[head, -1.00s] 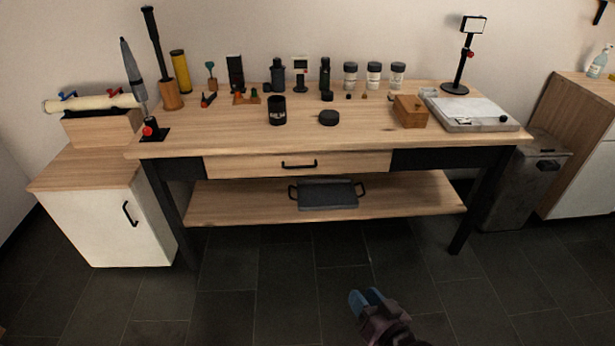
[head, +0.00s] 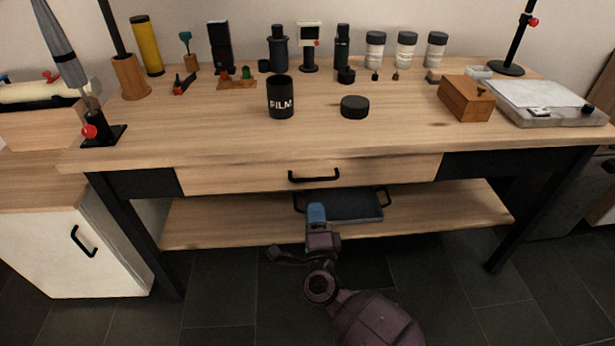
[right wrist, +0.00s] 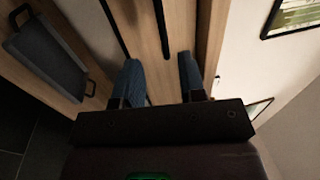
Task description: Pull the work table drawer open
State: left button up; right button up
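The work table (head: 380,135) has a wooden drawer front (head: 230,178) that looks flush with the dark frame, so shut. A black bar handle (head: 313,175) is at its middle. My right gripper (head: 316,208) has blue fingers and appears just below the handle in the head view, apart from it. In the right wrist view the two fingers (right wrist: 160,75) are spread, with nothing between their tips. A dark bar that looks like the handle (right wrist: 161,25) lies ahead, in line with the gap. My left gripper is not in view.
A dark tray (head: 350,204) lies on the lower shelf (head: 440,215) behind my right gripper. A film can (head: 281,100), a black lid (head: 354,107) and a wooden box (head: 466,98) stand on the tabletop. A white cabinet (head: 70,250) stands at left.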

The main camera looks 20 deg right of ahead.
aim_at(311, 179)
jog(key=shift+b+x, duration=0.8)
jog(key=shift+x, duration=4.65)
jog(key=shift+r, duration=0.1)
grip_shut()
